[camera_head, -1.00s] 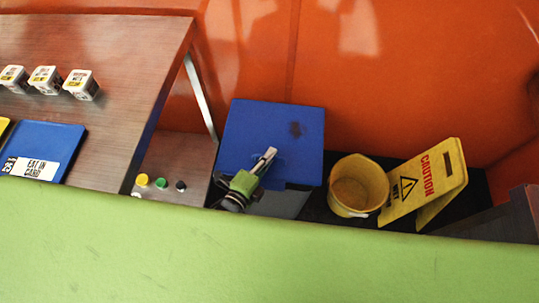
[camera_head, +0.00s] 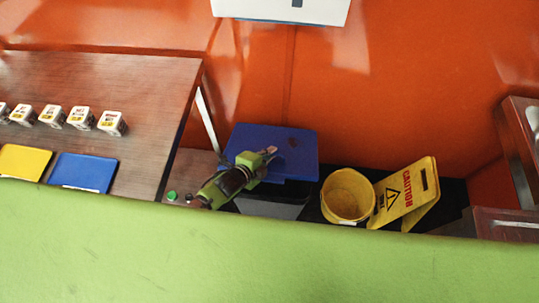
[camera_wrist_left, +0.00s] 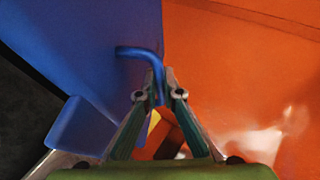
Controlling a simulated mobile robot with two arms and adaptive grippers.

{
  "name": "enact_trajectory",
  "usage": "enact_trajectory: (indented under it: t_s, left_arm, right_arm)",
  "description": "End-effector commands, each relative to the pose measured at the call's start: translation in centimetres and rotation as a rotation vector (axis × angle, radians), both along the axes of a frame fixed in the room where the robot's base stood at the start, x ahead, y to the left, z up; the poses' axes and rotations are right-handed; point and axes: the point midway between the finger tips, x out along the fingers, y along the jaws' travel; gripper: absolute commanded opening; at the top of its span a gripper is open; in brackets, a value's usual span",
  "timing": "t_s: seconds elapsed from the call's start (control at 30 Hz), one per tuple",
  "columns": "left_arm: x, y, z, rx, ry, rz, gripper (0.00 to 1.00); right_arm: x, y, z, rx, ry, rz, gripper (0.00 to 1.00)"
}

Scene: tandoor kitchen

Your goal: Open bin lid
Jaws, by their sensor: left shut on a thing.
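The bin's blue lid (camera_head: 300,148) shows in the head view as a flat panel over the grey bin body (camera_head: 268,209), beside the orange wall. I cannot tell whether it is raised. My left gripper (camera_head: 271,153) is over the lid, reaching in from the lower left. In the left wrist view, a bent blue handle (camera_wrist_left: 140,52) stands out from the lid (camera_wrist_left: 90,45). My left gripper (camera_wrist_left: 160,88) is shut on this handle, with its lower part hidden between the fingers. My right gripper is not in view.
A yellow bucket (camera_head: 347,195) and a yellow caution sign (camera_head: 406,193) stand right of the bin. A wooden counter (camera_head: 130,80) with several small white boxes is on the left. A green partition (camera_head: 300,260) crosses the foreground.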

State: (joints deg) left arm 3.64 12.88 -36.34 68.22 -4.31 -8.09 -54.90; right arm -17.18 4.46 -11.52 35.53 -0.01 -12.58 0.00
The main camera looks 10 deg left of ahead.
Motion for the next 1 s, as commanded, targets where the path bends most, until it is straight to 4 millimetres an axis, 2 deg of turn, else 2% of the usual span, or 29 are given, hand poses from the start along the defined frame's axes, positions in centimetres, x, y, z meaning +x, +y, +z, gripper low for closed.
enact_trajectory:
  t_s: [0.03, 0.3, 0.6, 1.0]
  left_arm:
    - [0.7, 0.1, 1.4, 0.005, 0.014, -0.003, 0.0]
    - [2.3, 0.1, 2.7, 0.0, 0.054, 0.001, 0.0]
    - [3.3, 0.0, 3.5, -0.002, 0.053, 0.001, 0.0]
    - [3.4, 0.0, 3.5, -0.002, 0.051, 0.0, 0.0]
  right_arm:
    - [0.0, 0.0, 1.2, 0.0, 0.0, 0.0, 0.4]
    - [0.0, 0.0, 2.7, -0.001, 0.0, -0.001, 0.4]
    - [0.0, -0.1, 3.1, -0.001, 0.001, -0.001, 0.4]
    - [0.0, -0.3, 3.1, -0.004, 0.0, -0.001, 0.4]
